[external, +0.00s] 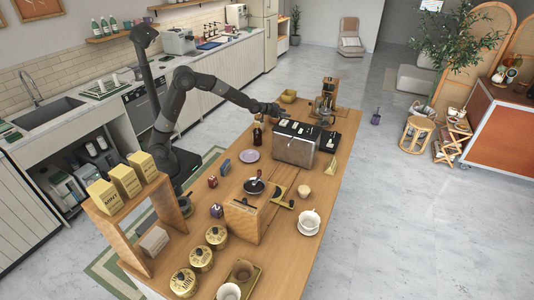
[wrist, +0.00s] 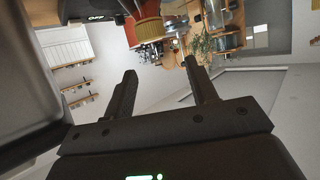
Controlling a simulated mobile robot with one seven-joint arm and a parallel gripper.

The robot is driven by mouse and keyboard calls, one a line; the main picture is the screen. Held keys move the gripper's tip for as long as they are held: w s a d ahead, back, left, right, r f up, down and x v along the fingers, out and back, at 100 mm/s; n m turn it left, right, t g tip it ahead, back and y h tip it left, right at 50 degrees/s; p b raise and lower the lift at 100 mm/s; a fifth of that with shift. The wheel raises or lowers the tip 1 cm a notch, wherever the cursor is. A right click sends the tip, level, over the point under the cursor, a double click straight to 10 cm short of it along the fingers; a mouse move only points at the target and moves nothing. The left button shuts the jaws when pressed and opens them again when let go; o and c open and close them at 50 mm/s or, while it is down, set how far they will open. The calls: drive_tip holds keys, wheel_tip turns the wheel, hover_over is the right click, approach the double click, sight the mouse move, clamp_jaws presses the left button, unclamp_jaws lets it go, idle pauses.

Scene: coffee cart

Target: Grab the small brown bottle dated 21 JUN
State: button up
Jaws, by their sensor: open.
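A small dark brown bottle (external: 257,134) stands on the wooden table, just left of the silver box-shaped machine. Its label is too small to read, so I cannot tell whether it is dated 21 JUN. My gripper (external: 287,113) is above the table by the back of that machine, beyond the bottle. In the wrist view my gripper (wrist: 160,70) is open, with nothing between its two dark fingers. A reddish thing with a ribbed gold part (wrist: 149,30) shows past the fingers; I cannot tell what it is.
The silver machine (external: 293,150) stands close to my gripper. A wooden stand (external: 128,222) bears yellow boxes.

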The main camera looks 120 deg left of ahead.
wheel_tip(320, 180, down, 5)
drive_tip(key=shift+w+a+r, duration=0.1)
drive_tip(key=shift+a+r, duration=0.05)
drive_tip(key=shift+x, duration=1)
drive_tip(key=shift+w+a+r, duration=0.1)
drive_tip(key=shift+w+a, duration=0.1)
drive_tip(key=shift+a, duration=0.05)
clamp_jaws()
